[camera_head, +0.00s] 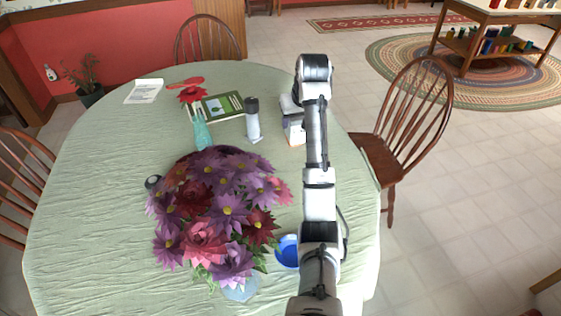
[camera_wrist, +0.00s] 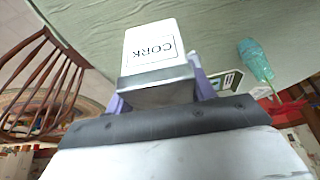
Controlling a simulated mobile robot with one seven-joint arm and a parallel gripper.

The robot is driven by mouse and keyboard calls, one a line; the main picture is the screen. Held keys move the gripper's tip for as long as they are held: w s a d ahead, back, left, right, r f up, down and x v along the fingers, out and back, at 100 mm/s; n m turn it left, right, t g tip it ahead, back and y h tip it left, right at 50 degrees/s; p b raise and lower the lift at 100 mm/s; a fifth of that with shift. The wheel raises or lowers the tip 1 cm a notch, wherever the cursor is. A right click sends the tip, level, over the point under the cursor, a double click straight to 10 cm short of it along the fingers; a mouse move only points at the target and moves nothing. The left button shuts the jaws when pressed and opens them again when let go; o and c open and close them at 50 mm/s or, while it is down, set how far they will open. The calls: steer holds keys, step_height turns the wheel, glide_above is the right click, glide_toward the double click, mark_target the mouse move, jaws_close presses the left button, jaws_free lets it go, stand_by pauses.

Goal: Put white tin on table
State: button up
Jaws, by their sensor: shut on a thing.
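The white tin (camera_wrist: 151,45), with a boxed label reading "CORK", is between the fingers of my gripper (camera_wrist: 160,82) in the wrist view. My gripper is shut on it. In the head view the tin (camera_head: 296,134) shows beside my arm, over the right part of the table (camera_head: 100,195), which has a pale green cloth. My gripper (camera_head: 290,108) is partly hidden behind my arm there. I cannot tell whether the tin touches the cloth.
A grey bottle (camera_head: 253,120) stands close left of the tin. A green book (camera_head: 222,106), a turquoise vase (camera_head: 202,132) and a paper (camera_head: 144,91) are farther left. A large bouquet (camera_head: 220,210) and a blue bowl (camera_head: 287,251) are nearer. The table's left side is clear.

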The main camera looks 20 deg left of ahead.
step_height(320, 180, down, 18)
steer(key=p, duration=0.3)
steer(key=shift+f, duration=0.1)
steer(key=o, duration=1.1)
steer(key=b+v, duration=0.2)
steer(key=v, duration=1)
steer(key=shift+a+b, duration=0.1)
steer(key=shift+b, duration=0.25)
steer(key=shift+w, duration=0.1)
